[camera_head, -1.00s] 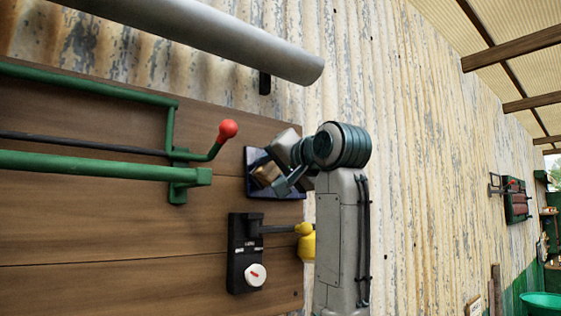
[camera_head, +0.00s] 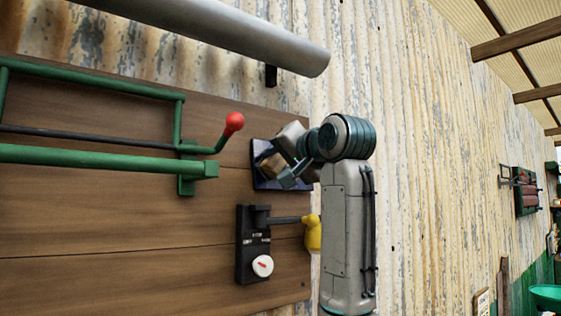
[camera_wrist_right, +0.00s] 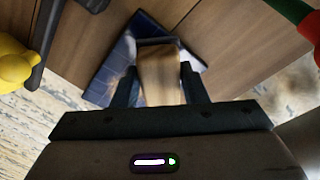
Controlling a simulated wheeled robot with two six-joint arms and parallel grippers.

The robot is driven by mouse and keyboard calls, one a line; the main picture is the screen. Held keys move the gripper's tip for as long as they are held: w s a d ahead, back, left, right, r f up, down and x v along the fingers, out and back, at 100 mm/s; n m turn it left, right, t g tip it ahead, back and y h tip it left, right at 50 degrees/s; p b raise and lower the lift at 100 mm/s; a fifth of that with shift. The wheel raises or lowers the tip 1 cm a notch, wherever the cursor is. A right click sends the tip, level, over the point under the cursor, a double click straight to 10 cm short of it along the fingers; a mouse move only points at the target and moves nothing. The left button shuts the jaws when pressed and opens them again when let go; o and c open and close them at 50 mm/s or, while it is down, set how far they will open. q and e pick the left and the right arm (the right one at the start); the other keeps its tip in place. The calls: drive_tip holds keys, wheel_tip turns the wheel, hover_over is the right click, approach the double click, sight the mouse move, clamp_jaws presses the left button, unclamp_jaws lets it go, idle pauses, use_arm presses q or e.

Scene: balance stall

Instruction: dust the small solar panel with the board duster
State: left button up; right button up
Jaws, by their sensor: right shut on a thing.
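The small solar panel (camera_head: 258,177) is a dark blue square on the wooden board, partly hidden behind my right gripper and arm. It also shows in the right wrist view (camera_wrist_right: 112,62). My right gripper (camera_head: 282,172) is shut on the board duster (camera_wrist_right: 160,75), which has a tan wooden body and a dark far edge. The duster (camera_head: 270,165) is held over the panel's face. Its dark edge appears to be at the panel, but I cannot tell whether it touches. My left gripper is not in view.
A green metal frame with a red-knobbed lever (camera_head: 234,122) is left of the panel. Below the panel is a black device (camera_head: 250,240) with a white dial and a yellow bird-shaped piece (camera_head: 313,234). A grey pipe (camera_head: 230,40) runs above.

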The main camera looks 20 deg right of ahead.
drive_tip(key=shift+w+a+f, duration=0.1)
drive_tip(key=shift+w+a, duration=0.15)
drive_tip(key=shift+w, duration=0.4)
drive_tip(key=shift+d, duration=0.1)
